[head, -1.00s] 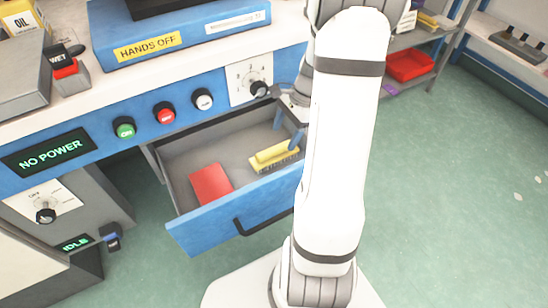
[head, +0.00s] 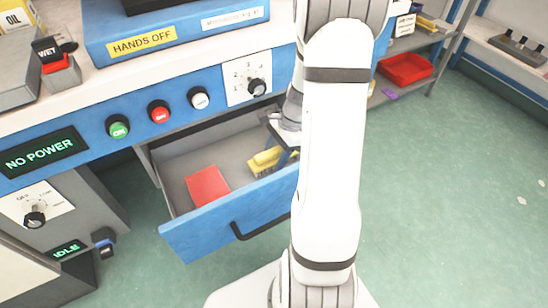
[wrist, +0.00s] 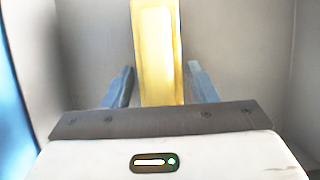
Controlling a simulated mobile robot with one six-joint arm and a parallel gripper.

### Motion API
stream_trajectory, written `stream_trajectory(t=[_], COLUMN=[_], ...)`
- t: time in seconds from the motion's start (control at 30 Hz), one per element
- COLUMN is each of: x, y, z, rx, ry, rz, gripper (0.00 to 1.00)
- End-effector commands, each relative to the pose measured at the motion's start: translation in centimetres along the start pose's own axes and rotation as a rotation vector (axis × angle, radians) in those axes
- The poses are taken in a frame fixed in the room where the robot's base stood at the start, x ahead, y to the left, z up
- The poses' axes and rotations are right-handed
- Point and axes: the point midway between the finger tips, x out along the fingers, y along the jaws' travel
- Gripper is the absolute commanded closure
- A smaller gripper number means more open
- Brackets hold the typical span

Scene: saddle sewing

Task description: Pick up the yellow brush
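The yellow brush (head: 264,160) lies in the open drawer (head: 228,218), at its right side; my arm and gripper partly cover it in the head view. In the wrist view the brush (wrist: 157,50) runs lengthwise away from my gripper (wrist: 160,78). Its near end is hidden behind the gripper body. My gripper is open, with one blue finger on each side of the brush and a visible gap on both sides. In the head view my gripper (head: 284,136) reaches down into the drawer, its fingertips mostly hidden.
A red flat object (head: 207,186) lies in the drawer left of the brush. The drawer walls are close around my gripper, with a blue wall at left in the wrist view. Above the drawer is a blue panel with buttons and a knob (head: 257,87).

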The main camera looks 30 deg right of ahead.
Motion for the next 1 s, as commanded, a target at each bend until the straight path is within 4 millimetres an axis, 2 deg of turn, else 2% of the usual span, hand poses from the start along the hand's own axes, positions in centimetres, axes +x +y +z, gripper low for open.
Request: stream_trajectory(t=[0.07, 0.5, 0.77, 1.0], x=[0.0, 0.0, -0.3, -1.9], y=[0.0, 0.0, 0.0, -0.1], z=[0.0, 0.1, 0.2, 0.9], rx=[0.000, -0.001, -0.002, -0.003], ry=[0.000, 0.000, 0.000, 0.000], rz=[0.000, 0.000, 0.000, 0.001], gripper=[0.54, 0.89, 0.89, 0.89])
